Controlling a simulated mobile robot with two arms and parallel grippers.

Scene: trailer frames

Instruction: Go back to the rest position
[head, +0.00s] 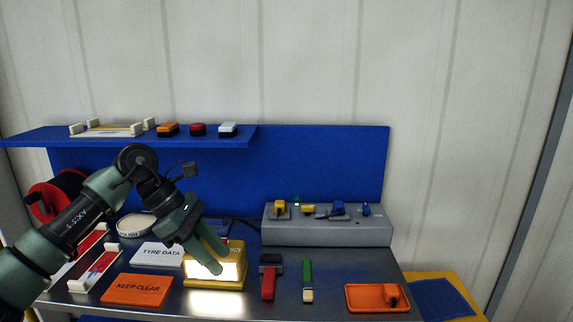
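My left arm comes in from the left, and its green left gripper (221,262) points down and to the right over the metal table (325,262). Its two fingers are apart, with no object visible between them. The fingers overlap a yellow box with a brightly lit front (229,271) in the picture; I cannot tell whether they touch it. My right gripper is not in view.
A grey console (325,232) with coloured connectors stands at the back right. A red-handled tool (268,284), a green-handled tool (307,274) and an orange tray (366,298) lie in front. A blue shelf (60,137) runs behind my arm. An orange sign (137,289) lies front left.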

